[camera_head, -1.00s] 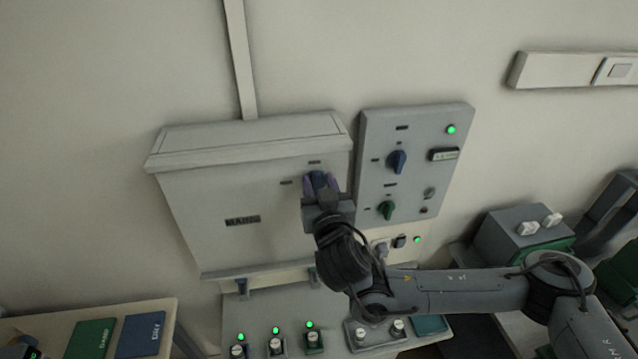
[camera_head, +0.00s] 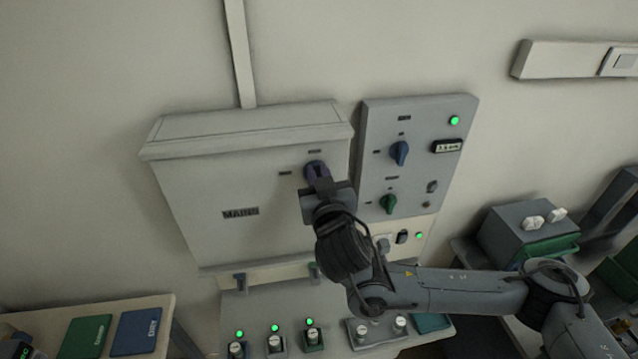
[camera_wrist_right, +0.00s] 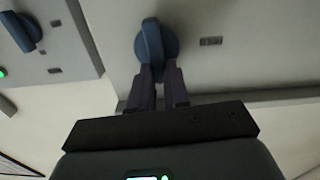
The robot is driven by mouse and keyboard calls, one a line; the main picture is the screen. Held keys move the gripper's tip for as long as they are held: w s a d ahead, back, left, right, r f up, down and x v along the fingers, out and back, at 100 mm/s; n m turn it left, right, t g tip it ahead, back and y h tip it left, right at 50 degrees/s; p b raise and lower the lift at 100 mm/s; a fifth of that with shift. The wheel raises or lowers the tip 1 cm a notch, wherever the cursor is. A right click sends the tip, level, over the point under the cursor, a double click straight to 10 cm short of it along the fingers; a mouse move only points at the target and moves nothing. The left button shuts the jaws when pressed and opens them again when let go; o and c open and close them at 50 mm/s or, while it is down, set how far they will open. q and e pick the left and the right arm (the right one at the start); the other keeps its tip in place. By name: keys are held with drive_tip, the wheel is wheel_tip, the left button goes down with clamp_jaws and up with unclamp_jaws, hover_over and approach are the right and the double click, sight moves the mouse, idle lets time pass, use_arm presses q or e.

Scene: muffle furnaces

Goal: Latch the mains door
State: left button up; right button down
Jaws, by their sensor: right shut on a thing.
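The mains door is the grey front of a wall cabinet (camera_head: 215,222) labelled MAINS in the head view. Its latch is a blue rotary knob (camera_head: 317,169) near the door's upper right, with small dark labels above it and to its left. In the right wrist view the knob (camera_wrist_right: 153,42) has a round base and a raised grip bar. My right gripper (camera_head: 318,182) is shut on the knob's bar; its fingers (camera_wrist_right: 160,78) also show in the wrist view. The fingers partly hide the knob. My left gripper is not clearly in view.
Below are switches with green lamps (camera_head: 275,328). Green and blue books (camera_head: 136,332) lie on a table at lower left.

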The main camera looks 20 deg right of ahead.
drive_tip(key=shift+w+a+f+n+b, duration=0.1)
drive_tip(key=shift+a+f+n+b, duration=0.25)
drive_tip(key=shift+n+b, duration=2.35)
drive_tip(key=shift+w+a+f+n+b, duration=0.1)
drive_tip(key=shift+a+f+n+b, duration=0.15)
drive_tip(key=shift+n+b, duration=2.4)
drive_tip(key=shift+a+f+n+b, duration=0.25)
drive_tip(key=shift+f+n+b, duration=0.15)
drive_tip(key=shift+n+b, duration=2.25)
drive_tip(key=shift+n+p, duration=0.45)
drive_tip(key=shift+n, duration=0.15)
drive_tip(key=c, duration=1.1)
unclamp_jaws()
drive_tip(key=shift+s, duration=0.1)
